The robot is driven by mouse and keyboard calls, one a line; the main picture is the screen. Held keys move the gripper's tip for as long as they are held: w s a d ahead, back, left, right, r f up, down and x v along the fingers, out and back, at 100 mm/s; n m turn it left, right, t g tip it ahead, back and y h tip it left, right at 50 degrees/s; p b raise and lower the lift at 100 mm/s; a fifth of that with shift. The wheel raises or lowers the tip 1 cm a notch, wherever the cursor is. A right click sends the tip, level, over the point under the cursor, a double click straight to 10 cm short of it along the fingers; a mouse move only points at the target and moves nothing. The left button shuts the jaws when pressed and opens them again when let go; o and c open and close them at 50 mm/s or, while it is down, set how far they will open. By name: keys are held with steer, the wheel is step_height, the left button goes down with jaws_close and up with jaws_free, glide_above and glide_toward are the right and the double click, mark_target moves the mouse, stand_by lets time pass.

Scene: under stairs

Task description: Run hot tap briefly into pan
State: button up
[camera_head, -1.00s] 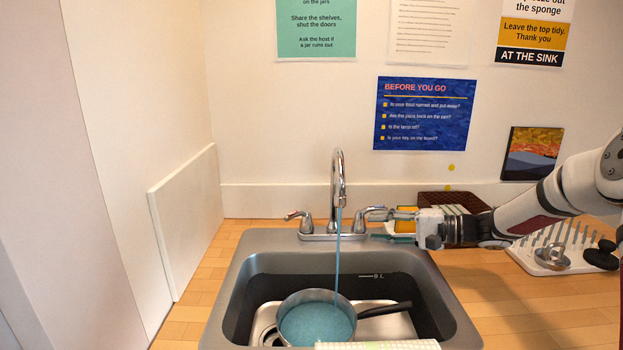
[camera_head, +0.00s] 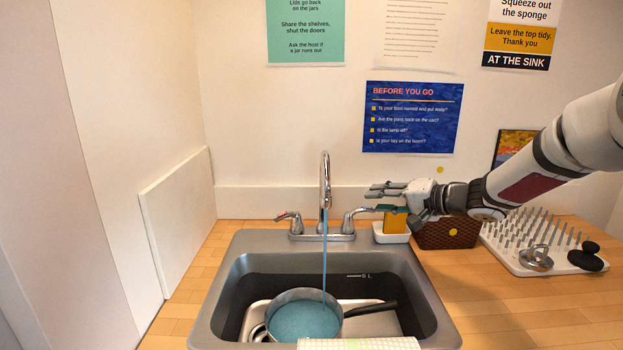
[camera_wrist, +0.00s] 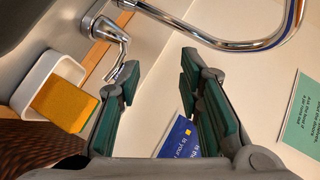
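The chrome tap (camera_head: 325,180) stands behind the sink (camera_head: 213,300). A bluish stream (camera_head: 325,250) runs from its spout into the pan (camera_head: 342,320), which sits in the basin with bluish water inside. The left tap handle (camera_head: 284,216) has a red mark. The right tap handle (camera_head: 358,214) is nearest my gripper; a handle also shows in the wrist view (camera_wrist: 109,30). My gripper (camera_head: 384,198) is open and empty, above and right of the right handle. Its teal pads stand apart in the wrist view (camera_wrist: 160,95), with nothing between them.
An orange sponge (camera_head: 395,222) sits in a white dish (camera_head: 391,237) just below my gripper. A brown basket (camera_head: 447,234) and a white pegged rack (camera_head: 530,262) stand to the right. A pale cloth (camera_head: 360,344) lies at the sink's front edge. Posters cover the wall behind.

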steer(key=s+d+r+t+h+p, duration=0.2)
steer(key=s+d+r+h, duration=0.25)
steer(key=r+h, duration=0.45)
steer(key=s+d+r+g+h, duration=0.1)
steer(key=s+d+r+h, duration=0.1)
steer(key=s, duration=0.4)
steer(key=s+d+r+h, duration=0.1)
steer(key=s+d+r, duration=0.1)
steer(key=s, duration=0.3)
steer(key=s+a+f+n+g+p, duration=0.1)
steer(key=s+a+f+g, duration=0.1)
steer(key=s, duration=0.9)
steer(key=s+a+f+n+g+y+p, duration=0.1)
steer(key=s+a+f+n+g, duration=0.1)
steer(key=s, duration=0.8)
steer(key=s+a+f+n+g+y+p, duration=0.1)
steer(key=s+a+f+g, duration=0.1)
steer(key=s, duration=0.9)
steer(key=shift+s+a+f+n+g, duration=0.15)
steer(key=shift+s+f+n+g, duration=0.2)
steer(key=shift+g, duration=0.35)
steer(key=shift+w+r, duration=0.1)
steer(key=shift+r, duration=0.05)
